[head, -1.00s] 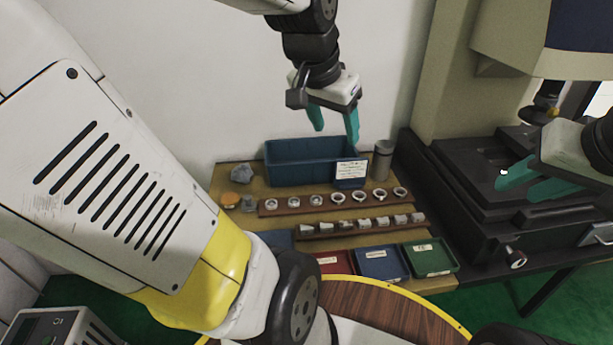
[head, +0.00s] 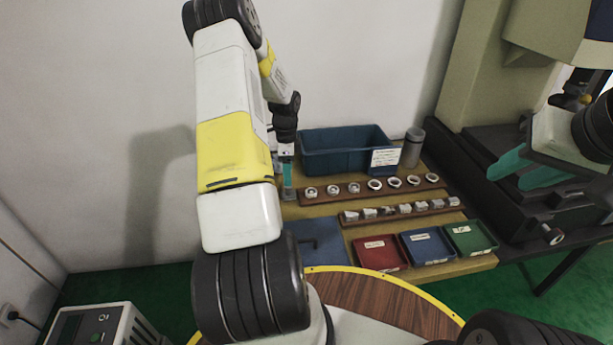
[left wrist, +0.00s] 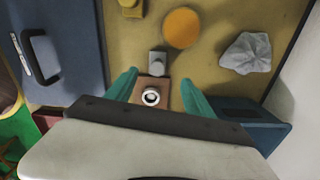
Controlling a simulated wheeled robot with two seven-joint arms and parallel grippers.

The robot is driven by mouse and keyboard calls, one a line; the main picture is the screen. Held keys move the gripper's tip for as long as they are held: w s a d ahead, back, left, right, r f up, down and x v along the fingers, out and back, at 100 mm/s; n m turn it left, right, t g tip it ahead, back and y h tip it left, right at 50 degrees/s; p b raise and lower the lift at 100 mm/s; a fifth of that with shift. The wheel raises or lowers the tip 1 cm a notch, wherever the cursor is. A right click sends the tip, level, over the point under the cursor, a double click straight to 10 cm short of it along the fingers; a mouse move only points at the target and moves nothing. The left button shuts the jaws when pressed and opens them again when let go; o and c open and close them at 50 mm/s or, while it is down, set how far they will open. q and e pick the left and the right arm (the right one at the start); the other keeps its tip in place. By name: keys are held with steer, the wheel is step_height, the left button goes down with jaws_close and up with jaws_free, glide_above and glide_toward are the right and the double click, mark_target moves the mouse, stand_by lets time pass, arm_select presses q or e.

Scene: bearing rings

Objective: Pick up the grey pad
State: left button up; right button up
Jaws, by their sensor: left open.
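A small grey block (left wrist: 157,64), the only pad-like grey piece I see, lies on the yellow-brown board between the fingertips of my left gripper in the left wrist view. My left gripper (left wrist: 160,77) is open and empty, its teal fingers on either side, pointing down at the board. In the head view my left gripper (head: 288,183) is at the left end of the ring strip, and my arm hides the grey block. My right gripper (head: 527,168) is open and empty over the dark machine at right.
An orange disc (left wrist: 181,27), a crumpled grey cloth (left wrist: 247,53) and a yellow block (left wrist: 131,7) lie nearby. A ring (left wrist: 151,96) sits on the wooden strip close to the fingers. A blue bin (head: 345,163) stands behind; a blue mat (head: 330,256) is in front.

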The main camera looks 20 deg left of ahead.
mark_target(288, 189)
arm_select(q)
steer(key=f, duration=0.7)
steer(key=shift+s+f, duration=0.3)
steer(key=shift+f, duration=0.05)
jaws_close()
steer(key=shift+r, duration=0.1)
steer(key=shift+r, duration=0.5)
step_height(288, 189, up, 2)
steer(key=shift+r, duration=0.2)
steer(key=s+d, duration=0.1)
steer(key=d, duration=0.4)
steer(key=s+d+r, duration=0.1)
steer(key=s+d, duration=0.1)
steer(key=d, duration=0.3)
steer(key=s+d, duration=0.2)
steer(key=d, duration=0.3)
steer(key=shift+s+r, duration=0.2)
steer(key=shift+r, duration=0.05)
